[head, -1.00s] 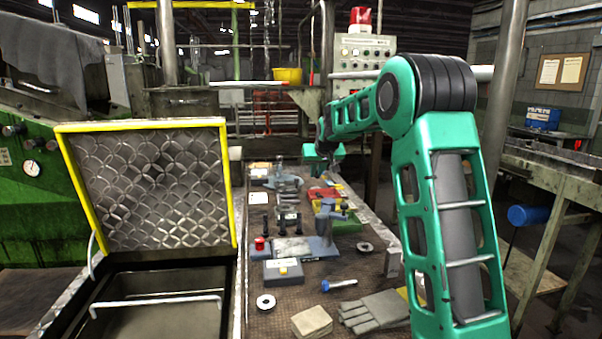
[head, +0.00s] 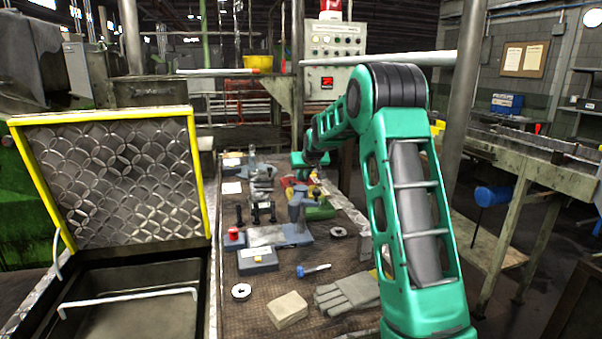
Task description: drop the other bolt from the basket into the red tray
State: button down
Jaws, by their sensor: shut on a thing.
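My gripper (head: 312,177) is at the far end of the bench, low over the red tray and partly hidden by my arm. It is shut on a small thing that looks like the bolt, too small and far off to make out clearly. Part of the red tray (head: 289,182) shows just left of and below the gripper. A metal wire-like shape (head: 262,184) left of the tray may be the basket; its contents cannot be made out.
An open yellow-edged lid (head: 110,180) rises at left.

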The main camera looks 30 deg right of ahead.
jog(key=shift+f, duration=0.2)
jog(key=c, duration=1.7)
grip_release()
jog(key=v, duration=1)
jog(key=shift+s+a+r, duration=0.1)
jog(key=shift+s+r, duration=0.15)
